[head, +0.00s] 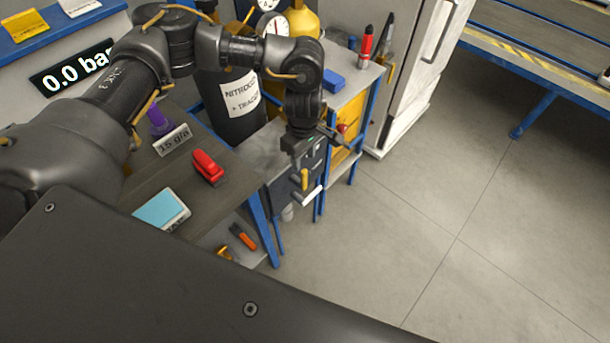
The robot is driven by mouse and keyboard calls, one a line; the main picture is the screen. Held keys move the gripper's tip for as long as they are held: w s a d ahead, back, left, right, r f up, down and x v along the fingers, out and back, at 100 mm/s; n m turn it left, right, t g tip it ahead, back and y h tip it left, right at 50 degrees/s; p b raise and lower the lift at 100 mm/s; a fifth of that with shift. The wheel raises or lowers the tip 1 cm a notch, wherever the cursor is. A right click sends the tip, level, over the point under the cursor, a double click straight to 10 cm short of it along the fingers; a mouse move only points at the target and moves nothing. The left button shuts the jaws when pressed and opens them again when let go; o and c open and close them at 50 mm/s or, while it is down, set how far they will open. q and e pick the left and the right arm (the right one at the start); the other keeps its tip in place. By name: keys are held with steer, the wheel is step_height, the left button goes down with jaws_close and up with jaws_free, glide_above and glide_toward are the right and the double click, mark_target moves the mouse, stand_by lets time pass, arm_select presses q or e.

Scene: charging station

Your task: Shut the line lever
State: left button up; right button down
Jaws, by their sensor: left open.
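A small yellow handle (305,180), which looks like the line lever, shows at the front of a dark box (281,190) beside the grey bench. My left gripper (318,153) points down just above and beside this handle. Its fingers are spread and nothing shows between them. I cannot tell whether a finger touches the handle. The gripper and wrist hide part of the box. My right gripper is not in view.
A black nitrogen cylinder (232,122) with gauges stands behind my left arm. A red object (207,167) and a blue-white card (162,211) lie on the near bench. A white cabinet (418,65) stands behind right. The floor (450,210) at right is clear.

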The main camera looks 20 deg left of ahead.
mark_target(304, 177)
arm_select(q)
step_height(304, 177, down, 10)
steer(key=shift+f+p, duration=0.1)
steer(key=shift+p, duration=0.65)
steer(key=shift+c, duration=0.3)
jaws_close()
